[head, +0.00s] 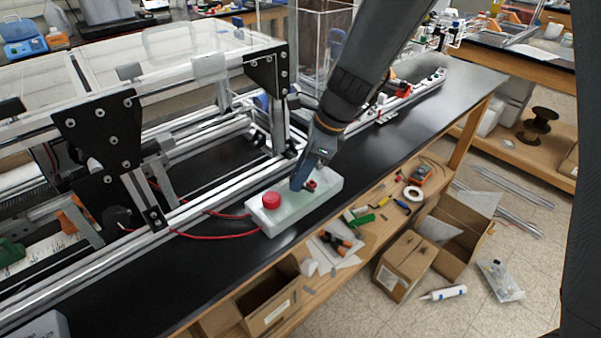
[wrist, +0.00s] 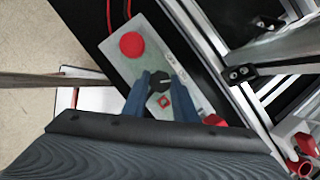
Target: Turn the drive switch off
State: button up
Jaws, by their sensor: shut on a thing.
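The pale switch box (head: 323,190) lies on the black bench top beside the extrusion frame. A round red button (head: 271,200) sits at its near left end; it also shows in the wrist view (wrist: 131,44). My gripper (head: 299,185) points down onto the middle of the box. In the wrist view my gripper (wrist: 160,84) has its two blue fingers on either side of a dark round knob (wrist: 160,78), shut on it. A small red square mark (wrist: 164,101) shows below the knob. In the head view the fingers hide the knob.
The extrusion frame (head: 200,190) stands close behind and left of the box. Red cables (head: 212,236) run from the box toward it. The shelf below holds tools, tape (head: 413,194) and an open bin. Cardboard boxes (head: 404,265) stand on the floor.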

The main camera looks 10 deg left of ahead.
jog(key=n+g+p, duration=0.1)
jog(key=n, duration=0.2)
jog(key=shift+w+n+h, duration=0.15)
jog(key=shift+n+h, duration=0.15)
jog(key=n+g, duration=0.1)
jog(key=n, duration=0.2)
jog(key=shift+w+a+n+h+p, duration=0.1)
jog(key=shift+n+h+p, duration=0.2)
jog(key=shift+p, duration=0.05)
jog(key=n+g+h, duration=0.1)
jog(key=n, duration=0.2)
jog(key=shift+w+a+n, duration=0.1)
jog(key=shift+n, duration=0.3)
jog(key=shift+a+n+g+h, duration=0.1)
jog(key=shift+n+g+h, duration=0.25)
jog(key=shift+n, duration=0.65)
jog(key=shift+n+g+h, duration=0.25)
jog(key=shift+n+h, duration=0.2)
jog(key=shift+n, duration=0.55)
jog(key=o, duration=1)
jog(key=shift+o, duration=0.2)
jog(key=b+v, duration=0.2)
jog(key=v, duration=0.5)
jog(key=shift+r+b, duration=0.3)
jog(key=shift+r, duration=0.1)
